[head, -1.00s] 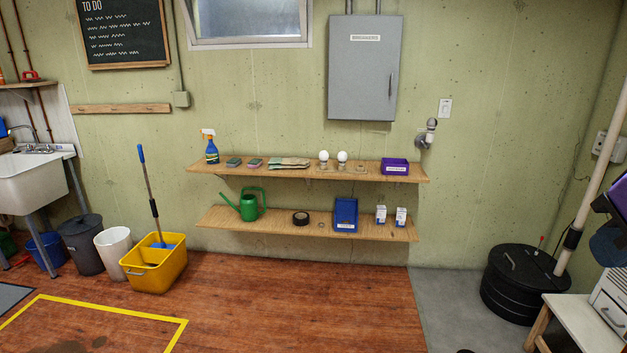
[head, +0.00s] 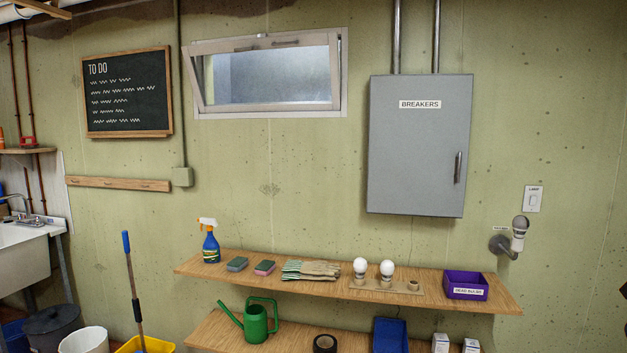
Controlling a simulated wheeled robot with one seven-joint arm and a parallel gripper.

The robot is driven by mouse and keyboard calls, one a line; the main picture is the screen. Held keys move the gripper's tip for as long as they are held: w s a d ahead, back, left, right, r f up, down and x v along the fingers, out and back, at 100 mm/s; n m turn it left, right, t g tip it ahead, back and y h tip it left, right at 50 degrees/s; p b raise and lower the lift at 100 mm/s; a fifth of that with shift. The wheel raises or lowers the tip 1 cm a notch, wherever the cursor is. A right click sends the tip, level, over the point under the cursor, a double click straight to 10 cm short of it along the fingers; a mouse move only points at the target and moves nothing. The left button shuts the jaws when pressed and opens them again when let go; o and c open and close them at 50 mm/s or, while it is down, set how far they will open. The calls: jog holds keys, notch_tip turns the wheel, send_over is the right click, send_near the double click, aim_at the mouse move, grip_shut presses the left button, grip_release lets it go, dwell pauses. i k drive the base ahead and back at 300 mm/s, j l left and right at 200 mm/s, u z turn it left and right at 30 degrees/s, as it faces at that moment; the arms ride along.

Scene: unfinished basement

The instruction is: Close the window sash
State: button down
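The window sash (head: 196,82) is a pale frame around frosted glass, high on the wall in the head view. It is tilted open, its top edge leaning out into the room from the fixed window frame (head: 343,72). A small latch (head: 262,36) shows at the middle of its top. My gripper is not in view.
Below the window, an upper shelf (head: 225,268) holds a spray bottle (head: 210,241), sponges, gloves, bulbs and a purple bin (head: 466,285). A grey breaker box (head: 420,150) is right of the window, a chalkboard (head: 127,92) left. The wall directly under the window is clear.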

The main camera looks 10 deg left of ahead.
aim_at(324, 38)
jog(key=i+u, duration=0.7)
jog(key=i+l+u, duration=0.15)
jog(key=i+u, duration=0.25)
jog(key=i+j+u, duration=0.1)
jog(key=i+u, duration=0.15)
jog(key=u, duration=0.15)
jog(key=i+u, duration=0.35)
jog(key=i+j+z, duration=0.35)
jog(key=i, duration=0.25)
jog(key=j, duration=0.1)
